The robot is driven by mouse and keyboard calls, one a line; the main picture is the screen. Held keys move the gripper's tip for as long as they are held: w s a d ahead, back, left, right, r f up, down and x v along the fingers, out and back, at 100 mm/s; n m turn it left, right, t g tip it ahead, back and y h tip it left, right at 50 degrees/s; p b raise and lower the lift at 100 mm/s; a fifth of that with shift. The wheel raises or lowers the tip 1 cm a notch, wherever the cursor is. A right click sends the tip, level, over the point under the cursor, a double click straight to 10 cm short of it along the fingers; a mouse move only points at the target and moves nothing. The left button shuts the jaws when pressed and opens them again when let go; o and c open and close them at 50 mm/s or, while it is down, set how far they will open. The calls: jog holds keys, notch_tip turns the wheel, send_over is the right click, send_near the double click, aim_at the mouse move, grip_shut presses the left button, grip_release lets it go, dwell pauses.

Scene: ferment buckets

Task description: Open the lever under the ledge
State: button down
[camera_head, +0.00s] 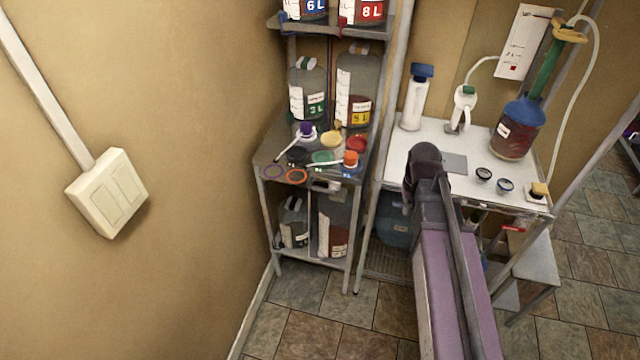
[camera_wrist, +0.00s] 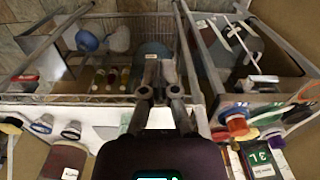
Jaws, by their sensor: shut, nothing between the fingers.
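My gripper (camera_wrist: 160,72) is shut and empty in the wrist view, its two dark fingers side by side over the front edge of the white table (camera_head: 436,138). In the head view its dark body hangs at the table's left front, and the fingertips are hidden. I cannot pick out the lever for certain. A small red part (camera_head: 512,228) shows just below the table's right front edge. A small pale fitting (camera_head: 325,186) sits at the front edge of the rack shelf, left of my gripper. Neither touches my gripper.
A metal rack (camera_head: 262,160) with jugs, coloured lids and rings stands left of the table. A blue-topped bucket with red liquid (camera_head: 516,128), a white bottle (camera_head: 414,100) and small dials (camera_head: 484,174) are on the table. A wire shelf (camera_head: 388,264) lies below. The tiled floor in front is clear.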

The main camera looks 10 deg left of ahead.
jog(key=w+a, duration=1.3)
jog(key=a, duration=0.2)
send_over(318, 187)
jog(key=shift+w+d+f+m, duration=0.1)
jog(key=shift+d+f+m, duration=0.05)
jog(key=shift+d+m, duration=0.2)
jog(key=shift+f, duration=0.1)
notch_tip(318, 187, down, 14)
jog(key=b, duration=1.4)
jog(key=shift+a+f+b, duration=0.3)
jog(key=shift+f+b, duration=0.3)
jog(key=shift+b, duration=0.2)
jog(key=shift+r, duration=0.25)
